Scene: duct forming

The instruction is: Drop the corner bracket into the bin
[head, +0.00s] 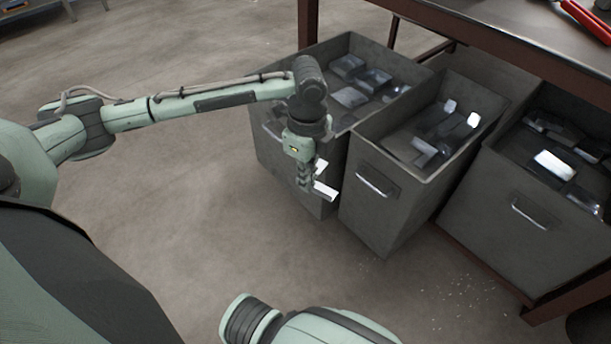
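My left gripper (308,184) points down in front of the leftmost grey bin (272,150). It appears shut on the corner bracket (325,190), a small bright metal piece with two faces showing to the right of the fingers. The fingers hide part of the bracket. The bracket is off the floor and, in this view, overlaps the outer front wall of the leftmost bin, below its rim. My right gripper is not in view.
A middle bin (374,222) and a right bin (516,238) stand beside the leftmost one, each with a handle and several metal pieces inside. A workbench (500,38) with red-handled tools (588,20) overhangs the bins. The floor (210,210) at left is clear.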

